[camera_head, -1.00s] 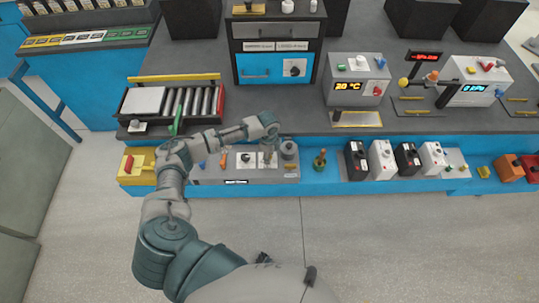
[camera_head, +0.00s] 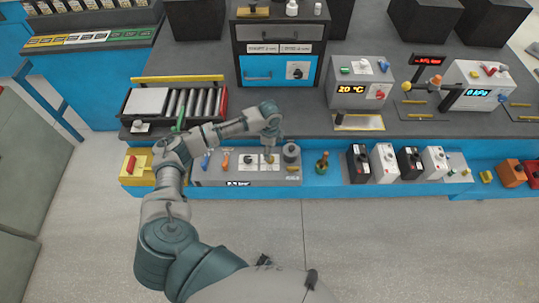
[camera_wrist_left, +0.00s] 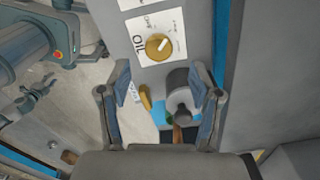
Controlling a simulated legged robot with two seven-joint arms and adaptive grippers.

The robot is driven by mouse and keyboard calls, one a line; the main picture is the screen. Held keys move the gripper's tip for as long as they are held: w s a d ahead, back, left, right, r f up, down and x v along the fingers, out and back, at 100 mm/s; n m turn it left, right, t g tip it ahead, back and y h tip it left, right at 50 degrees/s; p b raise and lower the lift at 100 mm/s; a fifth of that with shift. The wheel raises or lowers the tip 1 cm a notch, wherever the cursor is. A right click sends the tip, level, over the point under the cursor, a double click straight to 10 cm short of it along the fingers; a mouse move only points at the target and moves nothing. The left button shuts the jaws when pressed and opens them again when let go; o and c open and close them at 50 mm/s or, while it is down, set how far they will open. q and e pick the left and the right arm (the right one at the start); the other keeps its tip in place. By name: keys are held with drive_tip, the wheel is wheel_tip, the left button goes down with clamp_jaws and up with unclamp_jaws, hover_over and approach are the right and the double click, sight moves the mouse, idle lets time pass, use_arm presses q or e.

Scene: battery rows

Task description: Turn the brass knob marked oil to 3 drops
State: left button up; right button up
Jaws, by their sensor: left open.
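The brass knob (camera_wrist_left: 158,46) sits on a white plate marked OIL in the left wrist view. A pale pointer line on it runs toward the upper right. The scale print is too small to read. My left gripper (camera_wrist_left: 161,88) is open, with one finger on each side of the picture and the knob beyond the fingertips, not between them. In the head view my left gripper (camera_head: 269,146) hangs over the right part of the grey panel (camera_head: 215,179), partly hiding the knob area.
A black knob (camera_head: 247,158) is left of the gripper.

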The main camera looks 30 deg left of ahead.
use_arm(q)
drive_tip(key=r, duration=0.6)
drive_tip(key=shift+a, duration=0.4)
